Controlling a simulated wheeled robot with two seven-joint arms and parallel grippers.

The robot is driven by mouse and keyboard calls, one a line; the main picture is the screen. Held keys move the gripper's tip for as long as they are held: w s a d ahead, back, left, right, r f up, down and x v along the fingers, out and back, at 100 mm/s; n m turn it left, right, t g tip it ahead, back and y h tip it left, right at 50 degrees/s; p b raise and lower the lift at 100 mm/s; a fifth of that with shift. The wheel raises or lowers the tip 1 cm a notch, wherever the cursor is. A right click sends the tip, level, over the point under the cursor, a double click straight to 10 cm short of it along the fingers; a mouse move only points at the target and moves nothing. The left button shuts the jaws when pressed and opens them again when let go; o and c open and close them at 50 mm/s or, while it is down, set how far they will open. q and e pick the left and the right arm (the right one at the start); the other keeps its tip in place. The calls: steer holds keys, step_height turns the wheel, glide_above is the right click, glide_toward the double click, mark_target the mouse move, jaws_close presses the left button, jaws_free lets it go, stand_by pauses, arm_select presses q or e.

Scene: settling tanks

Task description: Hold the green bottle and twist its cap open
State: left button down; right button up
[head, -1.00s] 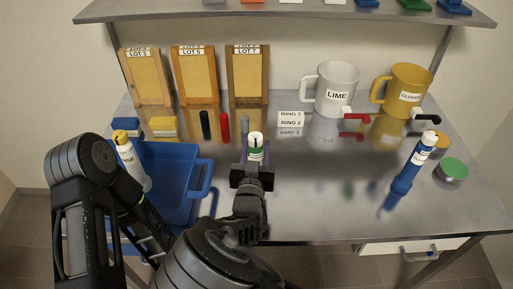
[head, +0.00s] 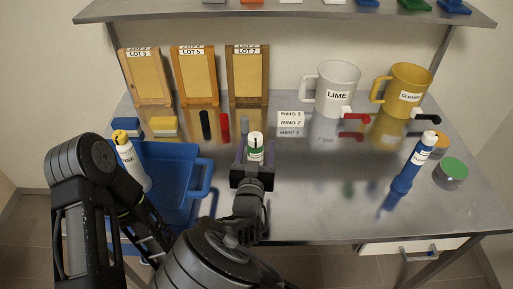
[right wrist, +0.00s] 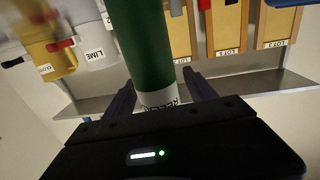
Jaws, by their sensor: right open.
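The green bottle (head: 255,155) stands upright on the metal bench, with a white top, a green band and a white label. My right gripper (head: 254,156) is at the bottle, its two fingers spread on either side. In the right wrist view, the green bottle (right wrist: 148,45) rises between the open fingers (right wrist: 157,95), with gaps visible beside it. Its printed white part is partly hidden by the gripper body there. My left gripper is not in view.
A blue bin (head: 170,205) holds a white bottle with a yellow top (head: 130,163) on the left. Black (head: 205,125) and red (head: 224,127) cylinders stand behind. A blue bottle (head: 412,167) stands right, beyond clear bench. Mugs (head: 335,85) and wooden frames (head: 194,75) line the back.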

steer(key=s+a, duration=0.1)
steer(key=s, duration=1.1)
steer(key=shift+a, duration=0.15)
stand_by(0.6)
steer(key=shift+s+a+f, duration=0.1)
steer(key=shift+s+f, duration=0.05)
steer(key=shift+s, duration=0.5)
steer(key=shift+s+a+f, duration=0.1)
steer(key=shift+s+f, duration=0.05)
steer(key=shift+s, duration=0.45)
steer(key=w, duration=0.4)
steer(key=w+d, duration=0.1)
steer(key=w, duration=0.7)
steer(key=shift+d, duration=0.2)
jaws_close()
